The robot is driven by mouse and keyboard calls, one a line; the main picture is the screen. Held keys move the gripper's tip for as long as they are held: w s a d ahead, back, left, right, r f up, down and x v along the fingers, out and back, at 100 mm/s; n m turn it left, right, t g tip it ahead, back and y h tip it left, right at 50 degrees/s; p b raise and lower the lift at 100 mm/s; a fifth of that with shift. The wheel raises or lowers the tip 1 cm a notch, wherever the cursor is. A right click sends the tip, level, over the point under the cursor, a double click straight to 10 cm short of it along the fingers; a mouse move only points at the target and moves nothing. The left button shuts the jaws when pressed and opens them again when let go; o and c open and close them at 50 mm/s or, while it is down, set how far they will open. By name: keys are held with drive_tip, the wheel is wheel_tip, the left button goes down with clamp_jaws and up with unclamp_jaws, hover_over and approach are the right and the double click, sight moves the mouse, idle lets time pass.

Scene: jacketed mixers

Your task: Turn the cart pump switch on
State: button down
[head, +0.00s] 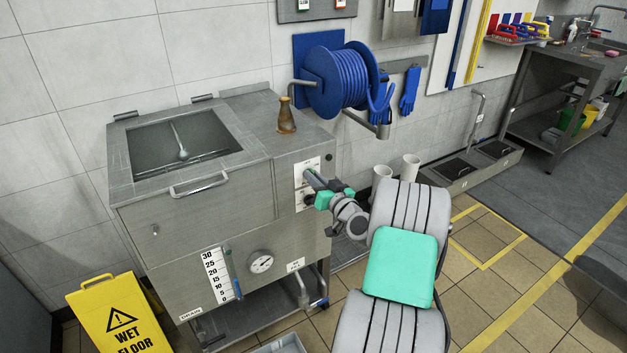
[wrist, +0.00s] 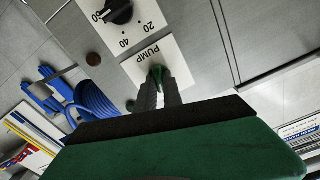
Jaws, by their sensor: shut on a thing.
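The jacketed mixer cart (head: 235,205) is a steel cabinet with white control plates on its right-hand face. In the wrist view a white plate (wrist: 140,66) reads PUMP, upside down. The green pump switch (wrist: 157,72) sits on that plate, mostly hidden between my fingers. My gripper (wrist: 158,88) is shut on the switch. In the head view my gripper (head: 312,182) reaches the control plates from the right and covers part of them. I cannot tell which way the switch is turned.
A black knob (wrist: 117,11) on a numbered dial is close to the pump plate. A blue hose reel (head: 345,78) hangs on the wall behind. A yellow wet floor sign (head: 118,318) stands at the lower left.

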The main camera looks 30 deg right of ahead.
drive_tip(key=m, duration=0.8)
drive_tip(key=shift+d+f+m, duration=0.1)
drive_tip(key=shift+f+m, duration=0.05)
drive_tip(key=shift+m, duration=0.15)
idle(0.3)
drive_tip(key=c, duration=1.5)
unclamp_jaws()
drive_tip(key=shift+s, duration=0.1)
drive_tip(key=s, duration=0.7)
drive_tip(key=shift+s+a, duration=0.25)
drive_tip(key=shift+s, duration=0.1)
